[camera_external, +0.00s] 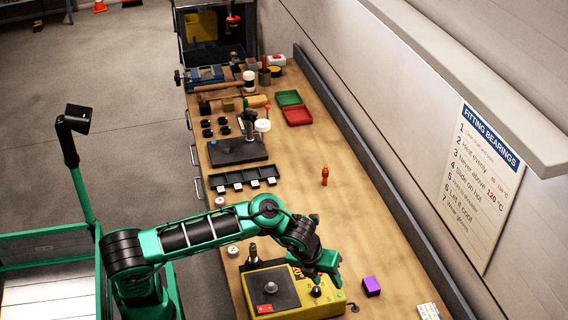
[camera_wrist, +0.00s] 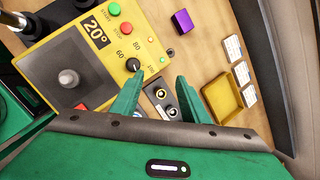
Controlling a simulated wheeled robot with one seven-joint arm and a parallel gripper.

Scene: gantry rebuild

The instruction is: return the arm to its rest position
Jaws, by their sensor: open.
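My arm is green and black and reaches from the left over the near part of the bench in the external view. My gripper (camera_external: 328,278) is over the right side of a yellow control box (camera_external: 289,300). In the wrist view my gripper (camera_wrist: 157,98) has its two green fingers apart, with nothing between them. The yellow box (camera_wrist: 70,50) has a black dial (camera_wrist: 133,65), a "20°" display, and green and red buttons. The fingertips are close to the dial's side of the box; I cannot tell whether they touch anything.
A purple block (camera_external: 371,286) lies right of the box. A red figure-like piece (camera_external: 325,177) stands mid-bench. A yellow tray (camera_wrist: 222,97) and white cards (camera_wrist: 242,74) lie near the bench edge. A black tray (camera_external: 243,179) and tools lie farther back.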

